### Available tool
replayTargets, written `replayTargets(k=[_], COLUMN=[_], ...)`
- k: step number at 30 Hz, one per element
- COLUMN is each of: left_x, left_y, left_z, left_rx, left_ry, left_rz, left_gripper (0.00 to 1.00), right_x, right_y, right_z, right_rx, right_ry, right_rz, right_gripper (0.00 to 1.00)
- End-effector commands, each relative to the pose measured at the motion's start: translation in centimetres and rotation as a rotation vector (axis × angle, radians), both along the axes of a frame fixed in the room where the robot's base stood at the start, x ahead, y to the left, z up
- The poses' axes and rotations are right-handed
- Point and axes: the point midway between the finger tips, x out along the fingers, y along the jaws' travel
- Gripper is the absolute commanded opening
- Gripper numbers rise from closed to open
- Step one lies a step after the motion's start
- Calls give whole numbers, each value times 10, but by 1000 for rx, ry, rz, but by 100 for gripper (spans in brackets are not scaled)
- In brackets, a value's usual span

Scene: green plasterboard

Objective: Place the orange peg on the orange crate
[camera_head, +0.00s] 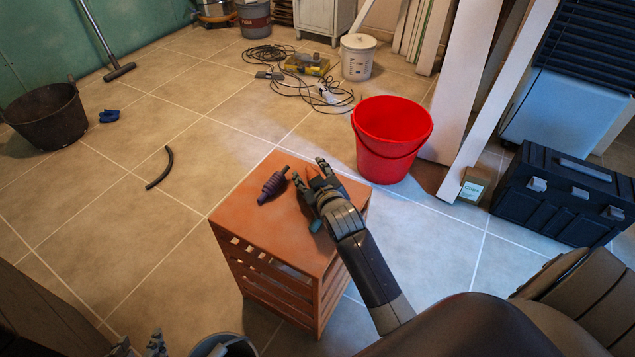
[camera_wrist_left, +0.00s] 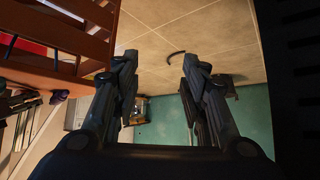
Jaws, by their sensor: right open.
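The orange crate (camera_head: 235,205) stands on the tiled floor, with slatted sides and a flat top. My right gripper (camera_head: 309,172) is open just over the right part of its top. A small orange shape (camera_head: 314,171), apparently the orange peg, shows between its fingers, partly hidden by them; I cannot tell whether it touches the crate top. My left gripper (camera_head: 140,345) is low at the bottom left edge, apart from the crate. In the left wrist view it (camera_wrist_left: 158,66) is open and empty, with the crate's slats (camera_wrist_left: 45,72) at the left.
A dark purple object (camera_head: 272,186) lies on the crate top, left of my right gripper. A bit of teal (camera_head: 316,226) shows beside the gripper. A red bucket (camera_head: 390,140) stands behind the crate, a dark blue toolbox (camera_head: 565,195) at right. The floor left of the crate is mostly clear.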

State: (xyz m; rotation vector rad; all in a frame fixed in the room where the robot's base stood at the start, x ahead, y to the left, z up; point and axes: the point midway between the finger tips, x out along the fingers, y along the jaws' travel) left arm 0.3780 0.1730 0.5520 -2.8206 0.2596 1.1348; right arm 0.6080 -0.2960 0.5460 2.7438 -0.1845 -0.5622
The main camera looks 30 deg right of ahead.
Motion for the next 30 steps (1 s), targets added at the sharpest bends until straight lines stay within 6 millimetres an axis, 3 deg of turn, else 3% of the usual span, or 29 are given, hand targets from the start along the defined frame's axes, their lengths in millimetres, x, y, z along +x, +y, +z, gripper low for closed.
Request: replayTargets(k=[5, 15, 22, 30], left_x=[-24, -93, -104, -103], left_y=[8, 30, 33, 33], left_z=[-13, -36, -31, -28], left_rx=[26, 93, 103, 102], left_ry=[123, 439, 487, 485], left_rz=[9, 35, 38, 38], left_gripper=[40, 40, 40, 40], right_x=[-15, -58, -95, -108], right_y=[3, 12, 20, 22], right_z=[6, 24, 37, 43], right_rx=[1, 1, 1, 0], right_ry=[2, 2, 3, 0], right_rz=[0, 0, -1, 0], right_gripper=[47, 47, 47, 47])
